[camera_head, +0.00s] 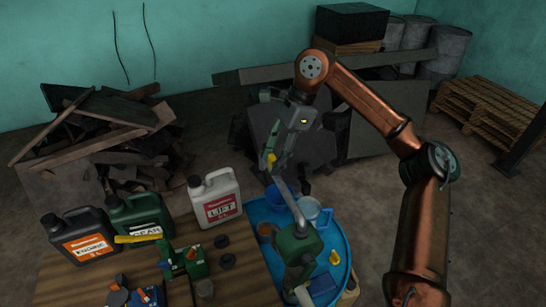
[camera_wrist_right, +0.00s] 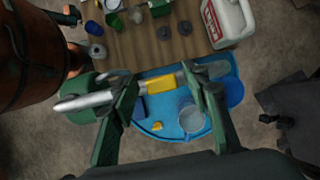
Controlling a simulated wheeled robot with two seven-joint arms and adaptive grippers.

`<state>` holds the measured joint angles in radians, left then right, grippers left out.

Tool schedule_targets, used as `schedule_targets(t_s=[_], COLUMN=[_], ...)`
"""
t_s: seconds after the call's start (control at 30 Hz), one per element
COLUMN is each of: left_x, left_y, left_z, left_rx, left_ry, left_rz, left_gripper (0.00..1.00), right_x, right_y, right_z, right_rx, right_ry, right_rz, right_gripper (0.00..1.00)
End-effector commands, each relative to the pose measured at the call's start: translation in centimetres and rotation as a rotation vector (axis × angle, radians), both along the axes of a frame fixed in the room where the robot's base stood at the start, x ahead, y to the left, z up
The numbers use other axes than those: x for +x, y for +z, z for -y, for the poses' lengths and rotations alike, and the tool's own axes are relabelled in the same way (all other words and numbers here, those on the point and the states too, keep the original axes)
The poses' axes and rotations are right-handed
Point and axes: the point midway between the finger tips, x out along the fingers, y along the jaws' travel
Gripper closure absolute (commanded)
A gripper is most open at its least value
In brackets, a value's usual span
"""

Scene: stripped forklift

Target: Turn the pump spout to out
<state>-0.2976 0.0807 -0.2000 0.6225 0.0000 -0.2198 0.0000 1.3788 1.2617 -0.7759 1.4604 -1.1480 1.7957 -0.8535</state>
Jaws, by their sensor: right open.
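The pump (camera_head: 299,243) is a green body with a pale grey spout (camera_head: 285,190) that points up and away in the head view. In the wrist view the green pump body (camera_wrist_right: 84,92) is at the left, and the spout (camera_wrist_right: 95,98) runs rightward to a yellow band (camera_wrist_right: 160,84). My right gripper (camera_head: 273,155) is open by the far part of the spout. In the wrist view its two green fingers (camera_wrist_right: 160,86) stand on either side of the yellow band. I cannot tell whether they touch it. My left gripper is not in view.
A round blue tray (camera_head: 343,240) lies under the pump, with a blue bucket (camera_head: 277,198) and a pale blue jug (camera_head: 314,211). A wooden table (camera_head: 237,280) at the left holds a white LIFT can (camera_head: 216,199), dark cans (camera_head: 78,236) and small parts.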

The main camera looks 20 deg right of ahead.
Motion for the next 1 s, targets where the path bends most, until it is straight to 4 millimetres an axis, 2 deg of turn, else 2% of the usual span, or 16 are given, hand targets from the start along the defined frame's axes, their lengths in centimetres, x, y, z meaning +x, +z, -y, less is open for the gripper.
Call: schedule_targets(t_s=[0.23, 0.83, 1.0], left_x=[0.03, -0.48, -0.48], left_y=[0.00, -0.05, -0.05], left_z=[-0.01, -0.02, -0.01], left_rx=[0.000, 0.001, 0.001], left_ry=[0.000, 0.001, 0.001], left_rz=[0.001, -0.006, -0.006], left_gripper=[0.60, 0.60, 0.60], right_x=[0.01, 0.01, 0.01], right_y=[-0.10, -0.07, -0.08], right_z=[-0.02, -0.02, -0.02], right_rx=[0.000, 0.000, 0.000], right_ry=[-0.001, 0.000, 0.000], right_rz=[0.000, 0.000, 0.000], right_gripper=[0.58, 0.99, 1.00])
